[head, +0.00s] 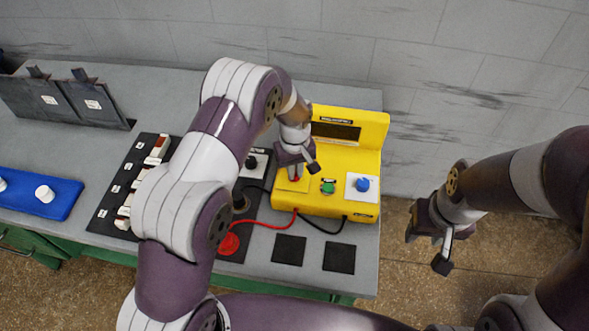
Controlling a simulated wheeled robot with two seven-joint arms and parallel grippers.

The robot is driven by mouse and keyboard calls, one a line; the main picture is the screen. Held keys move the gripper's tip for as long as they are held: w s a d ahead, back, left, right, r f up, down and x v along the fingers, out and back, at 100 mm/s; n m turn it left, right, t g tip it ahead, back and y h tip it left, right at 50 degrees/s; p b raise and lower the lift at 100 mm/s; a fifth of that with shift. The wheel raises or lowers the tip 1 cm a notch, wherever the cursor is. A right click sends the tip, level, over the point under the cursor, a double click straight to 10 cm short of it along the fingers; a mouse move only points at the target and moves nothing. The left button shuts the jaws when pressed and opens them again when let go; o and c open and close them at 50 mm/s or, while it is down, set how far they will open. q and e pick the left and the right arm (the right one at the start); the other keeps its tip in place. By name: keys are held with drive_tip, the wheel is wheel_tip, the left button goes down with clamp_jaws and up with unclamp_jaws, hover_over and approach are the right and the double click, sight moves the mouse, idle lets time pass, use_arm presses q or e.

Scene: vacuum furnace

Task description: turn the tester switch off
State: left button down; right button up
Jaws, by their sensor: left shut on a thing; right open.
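The yellow tester (340,152) stands at the right end of the grey bench, with a dark display on its raised back. Its front panel has a green button (328,186) and a blue knob (362,184) on a white plate. My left gripper (295,172) is over the panel's left part, shut on a small reddish part that looks to be the tester switch. The fingers mostly hide it, and I cannot tell its position. My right gripper (441,246) is open and empty, over the floor right of the bench.
Red and black leads run from the tester's front. Two black square pads (289,250) lie before it. A black board (112,207) with white parts, a blue tray (40,193) and dark panels (68,98) are at left. The wall is close behind the bench.

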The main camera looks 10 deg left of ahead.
use_arm(q)
drive_tip(key=shift+w+r+n, duration=0.15)
drive_tip(key=shift+n, duration=0.15)
idle(0.4)
drive_tip(key=c, duration=1.2)
unclamp_jaws()
wheel_tip(320, 180, up, 6)
drive_tip(key=shift+f+b, duration=0.1)
drive_tip(key=shift+b, duration=0.9)
drive_tip(key=r, duration=0.7)
drive_tip(key=shift+s, duration=0.2)
